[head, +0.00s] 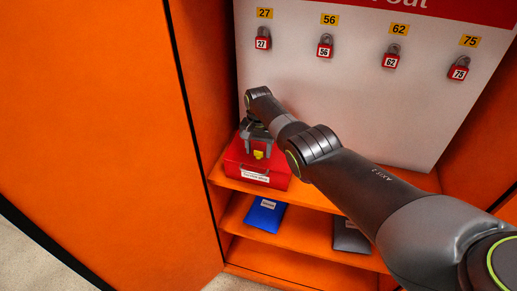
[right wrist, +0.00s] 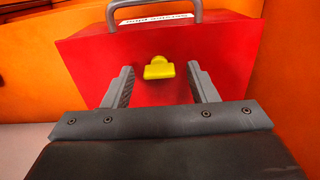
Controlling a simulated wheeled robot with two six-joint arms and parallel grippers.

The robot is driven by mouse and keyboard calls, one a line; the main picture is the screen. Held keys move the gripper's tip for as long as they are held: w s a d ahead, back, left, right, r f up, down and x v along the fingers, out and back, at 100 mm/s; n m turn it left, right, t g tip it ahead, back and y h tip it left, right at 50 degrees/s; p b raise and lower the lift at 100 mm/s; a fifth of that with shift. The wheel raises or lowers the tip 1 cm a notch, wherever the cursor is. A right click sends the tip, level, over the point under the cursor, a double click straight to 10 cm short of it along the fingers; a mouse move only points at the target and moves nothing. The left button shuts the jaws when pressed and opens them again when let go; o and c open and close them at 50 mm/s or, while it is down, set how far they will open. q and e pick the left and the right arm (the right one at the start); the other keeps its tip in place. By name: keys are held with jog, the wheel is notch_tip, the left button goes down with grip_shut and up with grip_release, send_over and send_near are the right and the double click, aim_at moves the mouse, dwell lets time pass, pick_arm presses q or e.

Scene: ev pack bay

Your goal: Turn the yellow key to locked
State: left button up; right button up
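My left gripper is not in view.
The box stands on an orange shelf (head: 312,196) and has a grey handle (right wrist: 155,22). A blue pouch (head: 266,214) and a dark grey pouch (head: 350,236) lie on the shelf below. Several red padlocks (head: 325,48) hang on the white back panel (head: 300,85). An orange side panel (head: 90,120) stands at left.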

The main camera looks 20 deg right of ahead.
jog(key=shift+r, duration=0.1)
jog(key=shift+r, duration=0.25)
notch_tip(320, 180, up, 5)
jog(key=shift+p, duration=0.65)
notch_tip(320, 180, up, 12)
jog(key=b, duration=0.2)
jog(key=shift+f+b, duration=0.15)
jog(key=shift+b, duration=0.25)
